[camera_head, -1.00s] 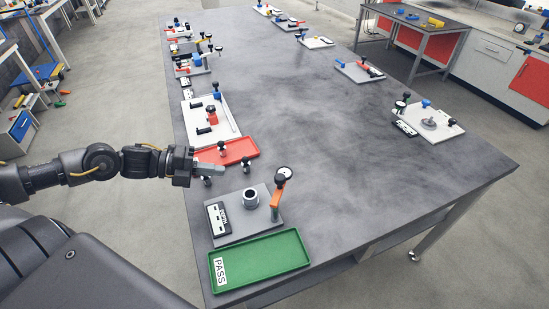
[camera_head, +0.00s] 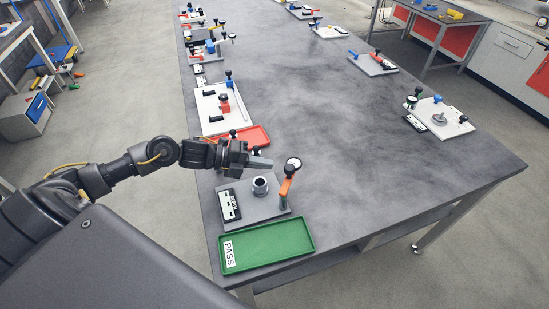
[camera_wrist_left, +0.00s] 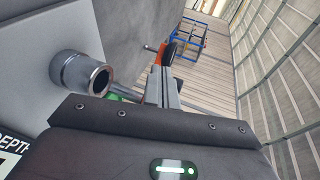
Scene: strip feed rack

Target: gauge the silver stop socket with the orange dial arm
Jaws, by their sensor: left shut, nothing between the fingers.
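The silver stop socket (camera_head: 260,186) stands upright on a grey gauge plate (camera_head: 243,212). The orange dial arm (camera_head: 287,187) rises on a post at the plate's right side, with a round dial on top. My left gripper (camera_head: 262,163) is shut and empty, just behind the socket and to the left of the dial arm, apart from both. In the left wrist view, the socket (camera_wrist_left: 75,72) shows its open end at left. The orange arm (camera_wrist_left: 168,52) shows beyond the shut fingers (camera_wrist_left: 162,88). My right gripper is out of view.
A green tray marked PASS (camera_head: 270,245) lies in front of the gauge plate. A red tray (camera_head: 255,134) lies behind my gripper, partly hidden by it. A white fixture board (camera_head: 207,100) stands farther back. The table's middle is clear.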

